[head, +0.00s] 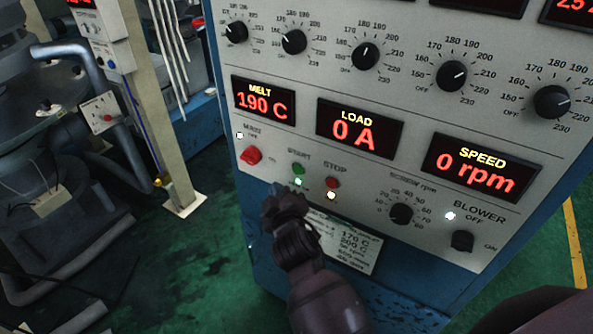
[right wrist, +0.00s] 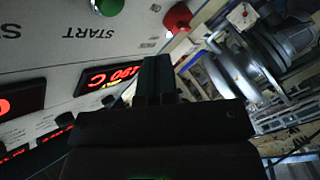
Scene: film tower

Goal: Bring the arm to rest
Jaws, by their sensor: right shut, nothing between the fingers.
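My right gripper (head: 283,205) is shut and empty, in front of the lower part of the control panel (head: 300,100). In the head view it shows just below the green START button (head: 298,168) and the red STOP button (head: 333,183), and its arm covers part of a printed label (head: 350,245). In the right wrist view the shut fingers (right wrist: 152,75) point toward the panel, with the green button (right wrist: 108,6) and the red main switch (right wrist: 178,18) beyond them. I cannot tell whether the fingertips touch the panel. My left gripper is not in view.
The panel has several temperature knobs (head: 365,56), a screw rpm knob (head: 401,213) and a blower switch (head: 462,241). Displays read MELT 190 C (head: 264,101), LOAD 0 A (head: 359,129) and SPEED 0 rpm (head: 481,168). A beige post (head: 150,110) and machinery stand at the left. Green floor (head: 215,270) is clear between.

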